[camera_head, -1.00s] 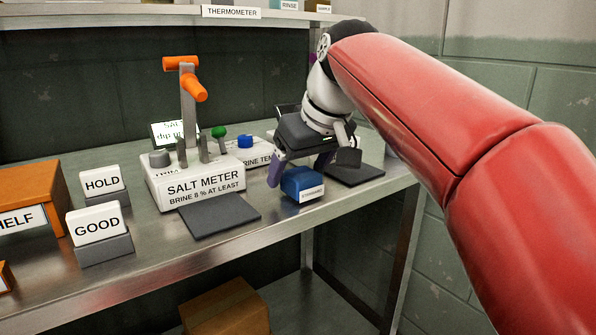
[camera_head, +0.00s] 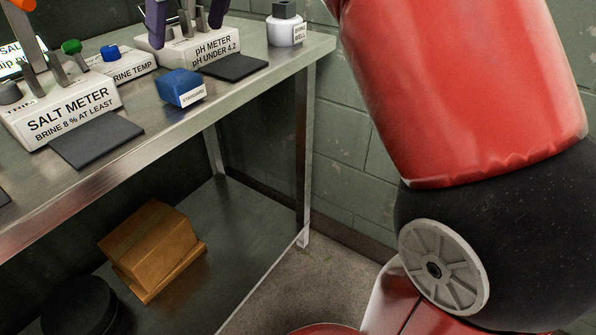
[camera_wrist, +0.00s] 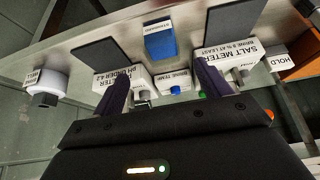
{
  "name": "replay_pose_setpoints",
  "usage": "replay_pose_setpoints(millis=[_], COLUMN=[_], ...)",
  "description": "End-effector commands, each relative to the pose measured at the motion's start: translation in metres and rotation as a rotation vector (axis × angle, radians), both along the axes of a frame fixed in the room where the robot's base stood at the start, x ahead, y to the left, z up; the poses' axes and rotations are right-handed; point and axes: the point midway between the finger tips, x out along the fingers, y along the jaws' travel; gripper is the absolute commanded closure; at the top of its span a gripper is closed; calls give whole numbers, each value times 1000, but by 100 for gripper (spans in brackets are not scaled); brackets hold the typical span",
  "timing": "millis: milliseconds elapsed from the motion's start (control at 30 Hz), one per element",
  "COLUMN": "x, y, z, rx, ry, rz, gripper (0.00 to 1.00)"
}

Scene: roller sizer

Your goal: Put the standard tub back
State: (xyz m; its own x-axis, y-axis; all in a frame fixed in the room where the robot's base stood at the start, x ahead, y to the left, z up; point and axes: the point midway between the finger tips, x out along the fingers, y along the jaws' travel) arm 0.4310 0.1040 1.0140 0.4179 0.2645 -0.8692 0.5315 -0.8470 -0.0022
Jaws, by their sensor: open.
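The standard tub is a small blue block-like tub (camera_head: 180,86) with a white label. It stands upright on the steel bench near the front edge, between two dark pads. It also shows in the wrist view (camera_wrist: 160,42). My gripper (camera_head: 186,16) is open and empty, above and behind the tub and apart from it. Its purple fingers (camera_wrist: 163,84) are spread in the wrist view, with the tub beyond their tips. The upper part of my gripper is cut off in the head view.
The salt meter (camera_head: 70,112) with its pad (camera_head: 97,135) is left of the tub; the pH meter (camera_head: 190,45) with its pad (camera_head: 235,66) is right and behind. The brine temp block (camera_head: 128,64) is behind. A white bottle (camera_head: 285,25) stands at the right end.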

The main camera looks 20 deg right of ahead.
Motion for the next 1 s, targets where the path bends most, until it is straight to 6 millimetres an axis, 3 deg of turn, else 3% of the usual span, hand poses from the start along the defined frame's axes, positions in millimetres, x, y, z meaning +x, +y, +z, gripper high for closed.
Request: replay_pose_setpoints(millis=[167,500,600,767,1000], x=[-29,-116,-136,-153,-155], y=[-28,-88,-97,-104,-104], z=[-54,-220,-258,-290,-294], rx=[-4,-9,-10,-9,-9], ry=[16,23,22,22,24], rz=[-156,-468,-518,-557,-562], gripper=[24,24,24,24,24])
